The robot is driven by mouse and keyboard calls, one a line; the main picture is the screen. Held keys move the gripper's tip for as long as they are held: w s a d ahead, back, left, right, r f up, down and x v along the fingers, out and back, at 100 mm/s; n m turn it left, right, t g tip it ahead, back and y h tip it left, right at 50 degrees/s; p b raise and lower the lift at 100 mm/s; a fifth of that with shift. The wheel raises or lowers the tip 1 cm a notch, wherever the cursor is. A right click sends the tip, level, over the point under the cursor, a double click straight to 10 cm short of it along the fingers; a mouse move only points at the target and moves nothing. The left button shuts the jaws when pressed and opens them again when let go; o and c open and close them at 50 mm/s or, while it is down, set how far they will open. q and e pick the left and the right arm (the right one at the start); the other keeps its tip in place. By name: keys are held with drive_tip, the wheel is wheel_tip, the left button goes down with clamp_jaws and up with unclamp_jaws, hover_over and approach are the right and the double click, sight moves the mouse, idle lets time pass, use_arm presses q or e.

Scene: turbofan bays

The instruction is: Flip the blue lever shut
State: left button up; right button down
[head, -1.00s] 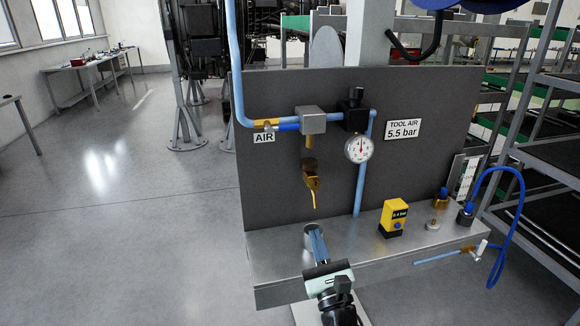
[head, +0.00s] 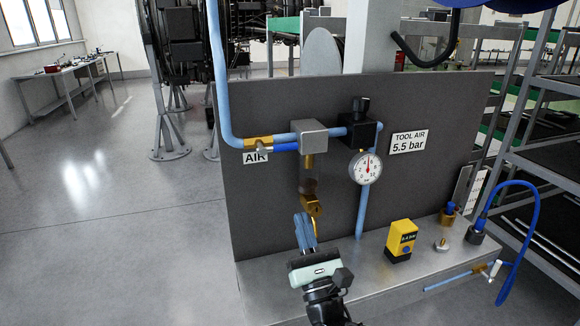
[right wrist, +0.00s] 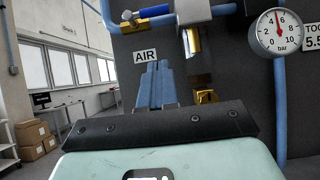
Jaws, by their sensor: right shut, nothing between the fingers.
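The blue lever (head: 285,147) lies in line with the horizontal air pipe, between a brass fitting (head: 259,142) and a grey valve block (head: 308,136) on the dark panel. It also shows near the top of the right wrist view (right wrist: 162,20). My right gripper (head: 303,216) is shut and empty, below the valve block and beside the hanging brass piece (head: 312,206). Its blue fingers point up, below and apart from the lever. In the right wrist view the fingers (right wrist: 157,68) stand in front of the panel below the AIR label. My left gripper is not in view.
A pressure gauge (head: 365,168) and black regulator (head: 360,130) sit right of the valve. Open floor lies to the left.

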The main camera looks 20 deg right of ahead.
sight(285, 147)
use_arm(q)
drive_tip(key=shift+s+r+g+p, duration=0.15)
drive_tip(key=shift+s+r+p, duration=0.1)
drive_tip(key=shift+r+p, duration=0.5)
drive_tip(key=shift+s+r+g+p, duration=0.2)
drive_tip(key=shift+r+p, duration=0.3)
drive_tip(key=shift+p, duration=0.35)
use_arm(e)
drive_tip(key=s+r+x, duration=0.1)
drive_tip(key=r+x, duration=0.1)
drive_tip(key=x, duration=1)
drive_tip(key=shift+s+r, duration=0.15)
drive_tip(key=shift+r, duration=0.1)
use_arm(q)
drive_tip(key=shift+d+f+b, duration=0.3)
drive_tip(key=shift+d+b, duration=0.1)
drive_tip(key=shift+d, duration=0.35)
use_arm(e)
drive_tip(key=shift+d+r+n+y, duration=0.1)
drive_tip(key=shift+r+n+y, duration=0.05)
drive_tip(key=shift+n+y, duration=0.55)
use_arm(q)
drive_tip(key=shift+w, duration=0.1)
